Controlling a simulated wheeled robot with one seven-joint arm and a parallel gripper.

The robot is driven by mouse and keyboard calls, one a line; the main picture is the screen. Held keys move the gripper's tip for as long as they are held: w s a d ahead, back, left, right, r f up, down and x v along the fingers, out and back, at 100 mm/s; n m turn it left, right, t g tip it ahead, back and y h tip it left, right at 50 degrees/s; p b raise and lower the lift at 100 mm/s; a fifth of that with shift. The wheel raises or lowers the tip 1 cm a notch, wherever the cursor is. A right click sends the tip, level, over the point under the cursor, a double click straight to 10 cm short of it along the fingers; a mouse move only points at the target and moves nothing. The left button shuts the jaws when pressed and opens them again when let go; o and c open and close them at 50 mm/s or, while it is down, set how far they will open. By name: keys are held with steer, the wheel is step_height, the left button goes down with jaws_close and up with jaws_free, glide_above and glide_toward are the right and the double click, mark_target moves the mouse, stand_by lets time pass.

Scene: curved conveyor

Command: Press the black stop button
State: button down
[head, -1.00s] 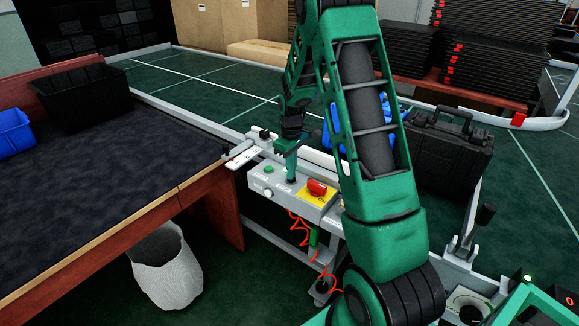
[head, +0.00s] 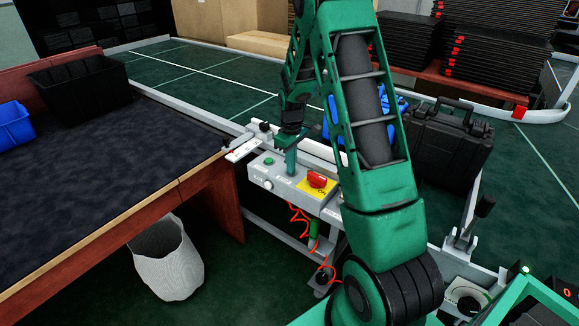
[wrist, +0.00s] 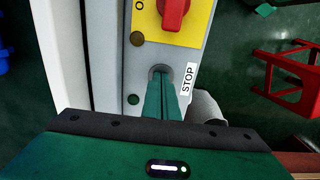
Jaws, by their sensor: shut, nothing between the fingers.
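The control box (head: 262,172) is grey and stands at the conveyor's edge. In the wrist view a white STOP label (wrist: 187,79) lies beside a dark round button (wrist: 160,68), which my fingertips mostly cover. My gripper (head: 291,173) points down with its green fingers shut and empty. Its fingertips (wrist: 161,74) are over the button and look to be at or touching it; I cannot tell whether it is pressed in.
A red rotary switch (head: 317,180) on a yellow plate is close to the right of my gripper. A green button (head: 268,161) is to the left. A dark-topped table (head: 100,175) is at left, a black case (head: 445,145) at right. Red coiled cable (head: 300,225) hangs below.

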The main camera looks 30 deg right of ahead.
step_height(320, 180, up, 14)
stand_by(0.4)
steer(key=shift+f, duration=0.1)
stand_by(0.6)
steer(key=s+a+r+m, duration=0.1)
steer(key=s+r+m, duration=0.15)
steer(key=s, duration=0.55)
steer(key=s+r+m, duration=0.2)
steer(key=s+r, duration=0.2)
steer(key=s, duration=0.5)
steer(key=s+a+m, duration=0.2)
steer(key=s+m, duration=0.1)
steer(key=s, duration=0.7)
steer(key=s+a+m, duration=0.2)
steer(key=s+m, duration=0.1)
steer(key=s, duration=0.6)
steer(key=shift+s+a+f, duration=0.2)
steer(key=shift+s+f, duration=0.15)
steer(key=shift+f, duration=0.1)
